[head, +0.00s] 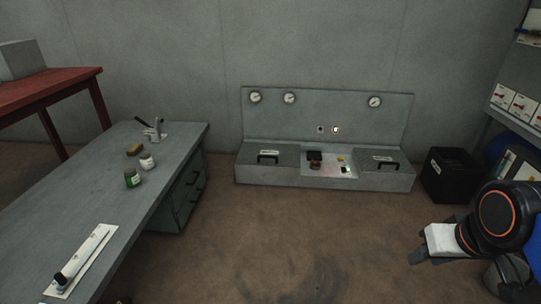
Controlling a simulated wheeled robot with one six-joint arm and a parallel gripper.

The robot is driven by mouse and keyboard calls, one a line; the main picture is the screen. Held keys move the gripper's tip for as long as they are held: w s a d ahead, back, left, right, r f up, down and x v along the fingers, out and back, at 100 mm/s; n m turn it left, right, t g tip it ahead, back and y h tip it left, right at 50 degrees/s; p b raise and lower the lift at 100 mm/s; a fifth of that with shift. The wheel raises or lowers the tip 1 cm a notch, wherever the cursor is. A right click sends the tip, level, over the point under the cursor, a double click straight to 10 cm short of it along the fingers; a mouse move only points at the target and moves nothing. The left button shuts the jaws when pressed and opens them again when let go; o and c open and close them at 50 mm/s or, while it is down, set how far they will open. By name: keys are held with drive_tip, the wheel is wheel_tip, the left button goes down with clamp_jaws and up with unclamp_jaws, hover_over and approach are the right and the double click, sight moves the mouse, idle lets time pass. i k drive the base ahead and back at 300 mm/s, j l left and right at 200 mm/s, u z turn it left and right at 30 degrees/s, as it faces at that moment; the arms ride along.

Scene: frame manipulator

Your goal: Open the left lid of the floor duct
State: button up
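The floor duct (303,182) is a low grey box against the back wall, with an upright panel behind it. Its left lid (290,153) is a grey flap with a black handle (268,157) and a small white label; it looks closed. The right lid (377,168) has a similar black handle and also looks closed. My gripper (424,246) is at the lower right, in front of the duct and well away from both lids. It touches neither handle. Its fingers are small and partly hidden, so I cannot tell how far apart they are.
A grey workbench (75,190) with jars and tools fills the left. Behind it stands a red table (50,88). A black bin (449,175) stands right of the duct, beside a shelf (512,104). The floor before the duct is clear.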

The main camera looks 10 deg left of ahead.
sight(250, 153)
drive_tip(key=i+j, duration=0.15)
drive_tip(key=i, duration=0.5)
drive_tip(key=i+j, duration=0.2)
drive_tip(key=i, duration=0.4)
drive_tip(key=i+j, duration=0.15)
drive_tip(key=i, duration=0.5)
drive_tip(key=i+j, duration=0.15)
drive_tip(key=i, duration=0.5)
drive_tip(key=i+j, duration=0.15)
drive_tip(key=i, duration=0.45)
drive_tip(key=j+u, duration=0.05)
